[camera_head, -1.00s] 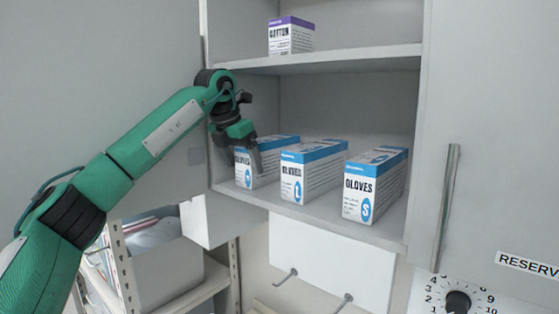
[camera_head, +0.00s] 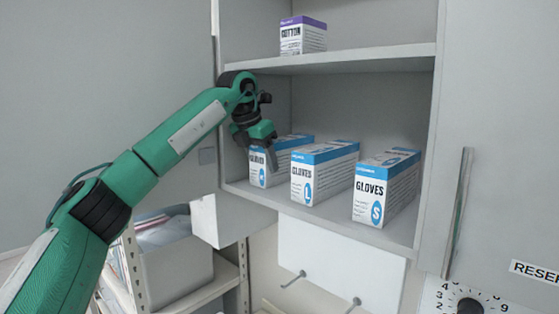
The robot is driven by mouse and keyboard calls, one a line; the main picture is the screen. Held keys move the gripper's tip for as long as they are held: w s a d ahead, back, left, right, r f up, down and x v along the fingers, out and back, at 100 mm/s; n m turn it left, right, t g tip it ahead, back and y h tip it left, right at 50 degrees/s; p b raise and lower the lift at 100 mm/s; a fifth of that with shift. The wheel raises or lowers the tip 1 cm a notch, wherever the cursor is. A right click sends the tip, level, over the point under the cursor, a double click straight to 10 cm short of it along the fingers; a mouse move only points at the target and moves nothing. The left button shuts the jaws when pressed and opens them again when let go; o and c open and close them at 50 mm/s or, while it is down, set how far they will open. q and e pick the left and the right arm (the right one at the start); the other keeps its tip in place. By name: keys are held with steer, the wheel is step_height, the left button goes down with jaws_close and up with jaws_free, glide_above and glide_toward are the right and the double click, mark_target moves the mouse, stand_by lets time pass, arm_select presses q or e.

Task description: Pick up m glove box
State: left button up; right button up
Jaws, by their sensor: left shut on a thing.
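The M glove box (camera_head: 263,172) is a white and blue carton at the left end of the lower cabinet shelf. My left gripper (camera_head: 268,158) reaches it from the left and is shut on its front upper part. A finger covers some of its front lettering. Whether the box is clear of the shelf cannot be told. The L glove box (camera_head: 318,173) stands close to its right. The S glove box (camera_head: 385,187) stands at the right. My right gripper is not in view.
The lower shelf (camera_head: 338,222) has an upper shelf (camera_head: 350,62) above it, holding a cotton box (camera_head: 302,38). A cabinet door with a vertical handle (camera_head: 458,214) is at the right. A grey bin (camera_head: 178,268) and hooks are below.

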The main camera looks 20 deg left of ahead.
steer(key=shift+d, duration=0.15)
arm_select(q)
steer(key=shift+r, duration=0.1)
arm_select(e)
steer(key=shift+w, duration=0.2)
arm_select(q)
steer(key=shift+a, duration=0.15)
